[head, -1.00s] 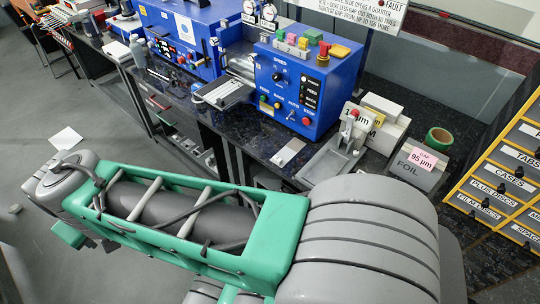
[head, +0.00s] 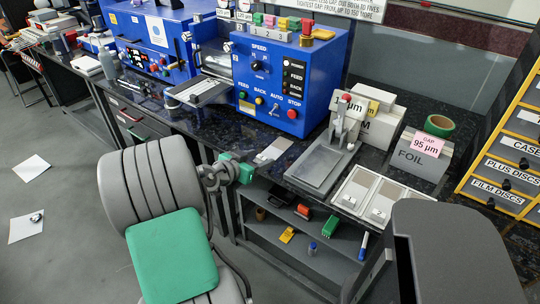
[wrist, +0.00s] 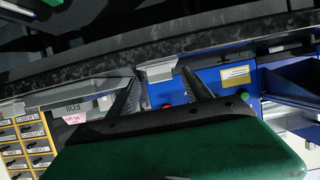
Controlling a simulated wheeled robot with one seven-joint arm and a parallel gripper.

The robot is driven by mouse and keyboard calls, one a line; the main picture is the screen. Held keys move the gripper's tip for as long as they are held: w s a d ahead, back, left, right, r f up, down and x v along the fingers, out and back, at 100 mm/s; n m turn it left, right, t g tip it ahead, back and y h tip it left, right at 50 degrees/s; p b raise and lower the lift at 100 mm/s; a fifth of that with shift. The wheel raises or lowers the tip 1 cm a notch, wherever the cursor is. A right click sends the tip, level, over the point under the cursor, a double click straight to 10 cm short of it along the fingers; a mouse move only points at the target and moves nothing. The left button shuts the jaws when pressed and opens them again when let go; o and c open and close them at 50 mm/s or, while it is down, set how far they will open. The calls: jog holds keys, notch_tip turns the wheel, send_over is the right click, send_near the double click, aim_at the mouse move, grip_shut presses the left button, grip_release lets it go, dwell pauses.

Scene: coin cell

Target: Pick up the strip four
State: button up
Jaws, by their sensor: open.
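I cannot tell for certain which thing is strip four. A small pale flat piece (head: 272,150) lies on the dark bench near its front edge, below the blue machine (head: 262,80). No number on it is readable. In the wrist view my gripper (wrist: 158,76) has its two dark fingers apart, with nothing clearly held between them. A pale grey piece shows beyond the fingers, and I cannot tell if it is the same one. In the head view the arm's end is near the bench's front edge, and the fingers are not clear.
A grey press stand (head: 322,162), two pale framed plates (head: 360,190), a foil box (head: 420,158) and green tape (head: 439,126) occupy the bench's right. Yellow-framed drawers (head: 510,170) stand further right. A shelf (head: 290,238) below holds several small items. Floor at left holds papers.

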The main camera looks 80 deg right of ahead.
jog(key=shift+x, duration=0.75)
grip_shut()
